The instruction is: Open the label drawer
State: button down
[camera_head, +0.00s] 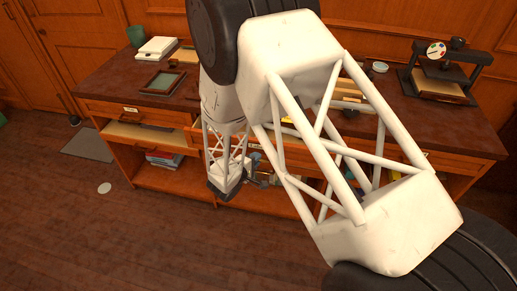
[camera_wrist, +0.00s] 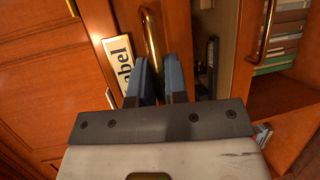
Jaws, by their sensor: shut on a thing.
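A curved brass handle (camera_wrist: 150,32) runs beside the plate. My gripper (camera_wrist: 158,62) is shut on this handle, with a blue-lined finger on each side. In the head view, my gripper (camera_head: 258,181) is low in front of the desk's middle, and my arm hides most of this drawer.
Another drawer (camera_head: 135,113) is at left, above an open shelf with books (camera_head: 163,159). The floor in front is mostly clear.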

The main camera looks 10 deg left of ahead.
jog(key=s, duration=2.2)
jog(key=shift+s, duration=0.25)
jog(key=c, duration=1.2)
grip_release()
jog(key=shift+o, duration=0.2)
jog(key=shift+s, duration=0.1)
jog(key=v, duration=0.7)
jog(key=shift+s+a, duration=0.15)
jog(key=shift+s, duration=0.1)
jog(key=shift+r, duration=0.1)
